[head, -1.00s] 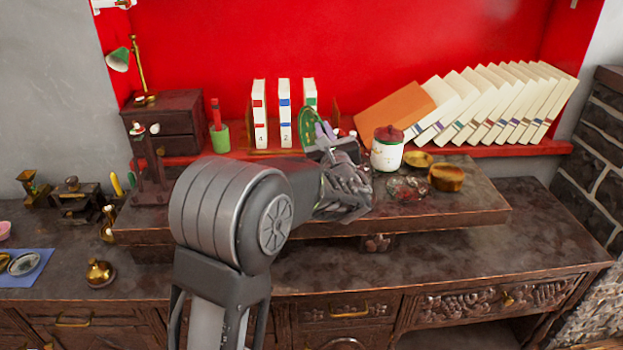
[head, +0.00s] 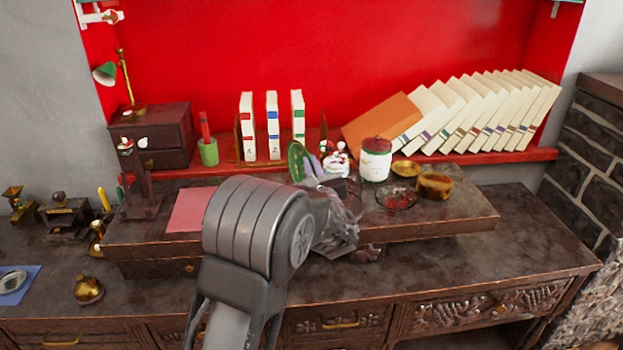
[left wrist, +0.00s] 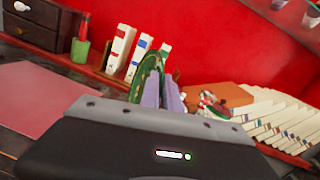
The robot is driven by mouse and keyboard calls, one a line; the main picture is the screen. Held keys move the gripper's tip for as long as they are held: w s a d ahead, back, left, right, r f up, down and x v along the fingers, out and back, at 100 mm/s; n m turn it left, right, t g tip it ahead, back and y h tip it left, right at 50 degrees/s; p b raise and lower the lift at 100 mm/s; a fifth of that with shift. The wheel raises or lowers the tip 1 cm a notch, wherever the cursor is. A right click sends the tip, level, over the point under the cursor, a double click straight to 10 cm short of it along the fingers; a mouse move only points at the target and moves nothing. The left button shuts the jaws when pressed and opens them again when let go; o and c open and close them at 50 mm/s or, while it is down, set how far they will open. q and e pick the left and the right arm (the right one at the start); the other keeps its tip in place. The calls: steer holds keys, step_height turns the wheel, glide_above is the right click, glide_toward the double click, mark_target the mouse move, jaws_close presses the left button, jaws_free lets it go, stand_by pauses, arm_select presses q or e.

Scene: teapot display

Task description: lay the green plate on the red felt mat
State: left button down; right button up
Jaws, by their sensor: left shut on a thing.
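The green plate (head: 296,161) stands roughly upright on edge, with its face turned to the side. My left gripper (head: 314,167) is shut on it, its purple fingers at the plate's right side. In the left wrist view the plate (left wrist: 149,76) rises beside the purple fingers (left wrist: 163,94), its lower part hidden by the gripper body. The red felt mat (head: 188,212) lies flat and bare on the raised wooden stand, left of the plate and partly behind my arm. It also shows in the left wrist view (left wrist: 42,98). My right gripper is not in view.
A floral white pot (head: 337,165) stands close right of the gripper. Beyond it are a lidded jar (head: 376,163), a glass dish (head: 396,199) and a brass bowl (head: 434,186). Upright books (head: 272,140) stand behind the plate. A dark post stand (head: 140,190) is left of the mat.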

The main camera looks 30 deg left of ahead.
arm_select(q)
step_height(320, 180, down, 4)
steer(key=shift+r, duration=0.15)
stand_by(0.3)
steer(key=c, duration=1.6)
jaws_free()
steer(key=shift+r, duration=0.1)
steer(key=b+v, duration=0.1)
steer(key=v, duration=1.1)
steer(key=shift+c, duration=0.4)
